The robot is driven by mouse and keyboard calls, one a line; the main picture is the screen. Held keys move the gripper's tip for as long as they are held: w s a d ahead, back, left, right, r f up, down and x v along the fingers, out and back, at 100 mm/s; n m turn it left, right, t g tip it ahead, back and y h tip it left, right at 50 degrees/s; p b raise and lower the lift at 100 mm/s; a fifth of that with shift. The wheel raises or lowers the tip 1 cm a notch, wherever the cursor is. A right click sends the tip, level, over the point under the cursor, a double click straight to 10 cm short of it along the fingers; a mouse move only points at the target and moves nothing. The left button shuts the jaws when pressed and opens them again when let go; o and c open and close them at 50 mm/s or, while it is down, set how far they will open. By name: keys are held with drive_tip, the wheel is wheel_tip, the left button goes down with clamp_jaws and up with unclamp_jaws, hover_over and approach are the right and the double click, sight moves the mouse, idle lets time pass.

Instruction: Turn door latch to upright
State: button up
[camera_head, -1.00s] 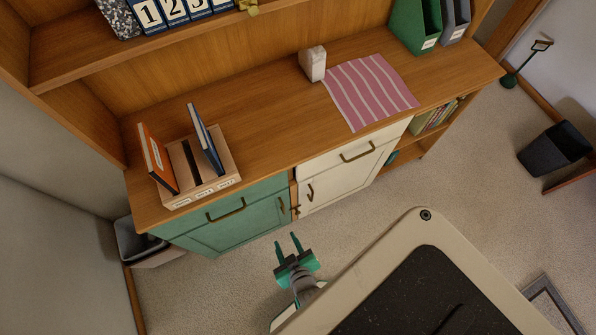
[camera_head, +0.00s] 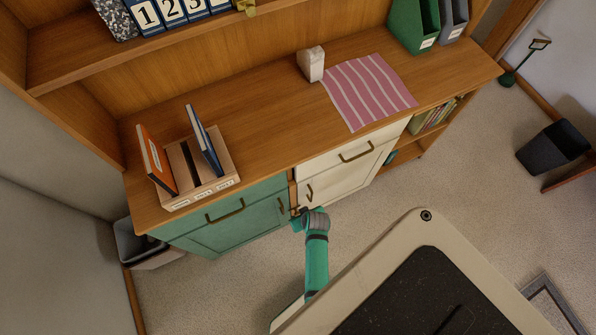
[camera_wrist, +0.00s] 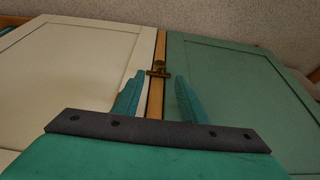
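The door latch (camera_wrist: 159,72) is a small brass piece on the wooden strip between the cream door (camera_wrist: 75,60) and the green door (camera_wrist: 235,85). In the wrist view its bar lies crosswise to the strip, with a knob at its middle. My gripper (camera_wrist: 160,80) is open and empty. Its two teal fingers point at the latch, one to each side, and the latch shows between the fingertips. I cannot tell whether they touch it. In the head view my gripper (camera_head: 298,221) is at the seam between the doors, mostly hidden behind my wrist.
The wooden desktop (camera_head: 255,110) above the doors holds a book rack (camera_head: 200,180), a pink striped cloth (camera_head: 370,90) and a white block (camera_head: 312,64). Door handles (camera_head: 226,210) stick out on the fronts. A grey bin (camera_head: 135,240) stands at left. Carpet (camera_head: 220,290) in front is clear.

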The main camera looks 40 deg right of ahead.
sight(298, 214)
drive_tip(key=x, duration=0.8)
drive_tip(key=shift+w+f, duration=0.15)
drive_tip(key=shift+f, duration=0.05)
